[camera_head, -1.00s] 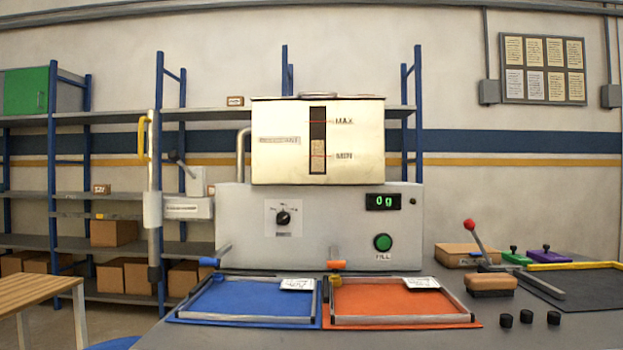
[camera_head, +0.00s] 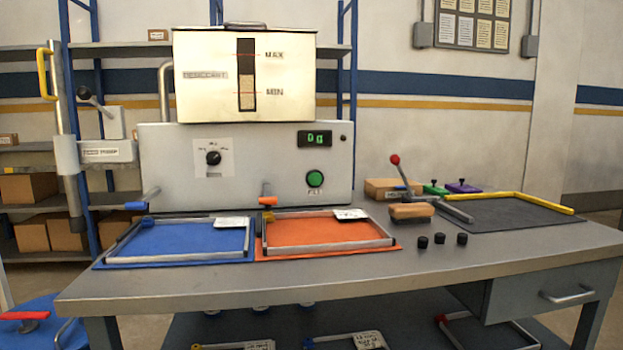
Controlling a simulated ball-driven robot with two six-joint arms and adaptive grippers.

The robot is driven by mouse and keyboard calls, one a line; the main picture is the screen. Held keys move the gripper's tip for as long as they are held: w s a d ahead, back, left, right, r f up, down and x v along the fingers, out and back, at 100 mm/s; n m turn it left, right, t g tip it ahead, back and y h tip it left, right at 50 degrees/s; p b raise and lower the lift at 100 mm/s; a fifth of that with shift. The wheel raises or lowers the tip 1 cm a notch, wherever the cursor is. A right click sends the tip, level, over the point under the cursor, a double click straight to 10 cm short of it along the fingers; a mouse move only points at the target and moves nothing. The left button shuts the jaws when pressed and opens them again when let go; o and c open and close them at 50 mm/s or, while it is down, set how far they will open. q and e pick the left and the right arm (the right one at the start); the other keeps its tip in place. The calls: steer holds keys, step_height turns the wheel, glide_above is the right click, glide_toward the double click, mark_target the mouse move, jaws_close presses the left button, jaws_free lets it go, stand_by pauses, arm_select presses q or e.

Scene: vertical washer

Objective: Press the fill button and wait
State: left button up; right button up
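The green round fill button (camera_head: 315,178) is on the front of the grey machine (camera_head: 255,190), at its right side, above a small label. A display (camera_head: 315,139) above the button shows green digits that look like zero. A black knob (camera_head: 213,157) sits left of it on a white plate. On top stands a cream tank (camera_head: 210,95) with a level window (camera_head: 246,75) marked MAX and MIN; the fill inside appears near the MIN line. Neither of my grippers shows in the head view.
A blue tray (camera_head: 180,260) and an orange tray (camera_head: 330,246) lie before the machine. A wooden-topped brush (camera_head: 411,211), a red-knobbed lever (camera_head: 395,160) and black pegs (camera_head: 422,242) are to the right. The table's front strip (camera_head: 400,267) is clear.

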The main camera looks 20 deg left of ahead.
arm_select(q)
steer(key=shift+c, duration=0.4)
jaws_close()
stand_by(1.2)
